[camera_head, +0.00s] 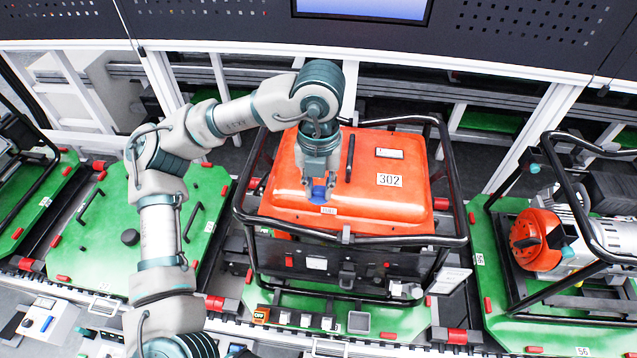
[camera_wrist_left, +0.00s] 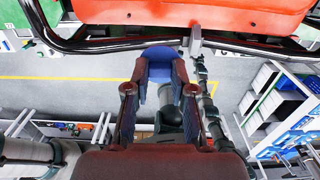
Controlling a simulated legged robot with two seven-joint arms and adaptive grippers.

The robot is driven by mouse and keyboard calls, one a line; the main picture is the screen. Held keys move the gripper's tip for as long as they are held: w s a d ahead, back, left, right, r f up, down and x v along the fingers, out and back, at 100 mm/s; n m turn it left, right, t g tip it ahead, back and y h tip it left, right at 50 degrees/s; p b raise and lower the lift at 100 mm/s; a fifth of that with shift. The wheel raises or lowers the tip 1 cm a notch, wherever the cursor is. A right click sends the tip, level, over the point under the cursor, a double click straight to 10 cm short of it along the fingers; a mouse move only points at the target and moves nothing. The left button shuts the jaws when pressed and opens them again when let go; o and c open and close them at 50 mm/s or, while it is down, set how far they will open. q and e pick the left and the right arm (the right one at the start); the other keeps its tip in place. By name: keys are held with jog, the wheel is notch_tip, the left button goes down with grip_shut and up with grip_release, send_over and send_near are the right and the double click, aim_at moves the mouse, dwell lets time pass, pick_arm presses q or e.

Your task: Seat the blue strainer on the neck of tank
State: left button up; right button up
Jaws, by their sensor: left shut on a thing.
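The orange tank (camera_head: 395,205), marked 302, sits inside a black tube frame on the middle pallet. My left gripper (camera_head: 318,181) is over the tank's front left part, pointing down. It is shut on the blue strainer (camera_head: 319,191), which is small and partly covered by the fingers. In the left wrist view the strainer (camera_wrist_left: 160,68) sits between the two fingertips, and the tank (camera_wrist_left: 210,16) edge shows above it. The tank's neck cannot be made out; the gripper may hide it. I cannot tell whether the strainer touches the tank. My right gripper is not in view.
The black tube frame (camera_head: 452,180) surrounds the tank, with a bar along its front. A black handle (camera_head: 350,158) stands on the tank top beside my gripper. Another machine with an orange housing (camera_head: 537,240) is at right. The left green pallet (camera_head: 120,240) has few parts on it.

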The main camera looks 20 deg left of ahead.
aim_at(319, 191)
pick_arm(q)
notch_tip(319, 191, up, 7)
jog(key=p, duration=0.5)
jog(key=shift+f, duration=0.15)
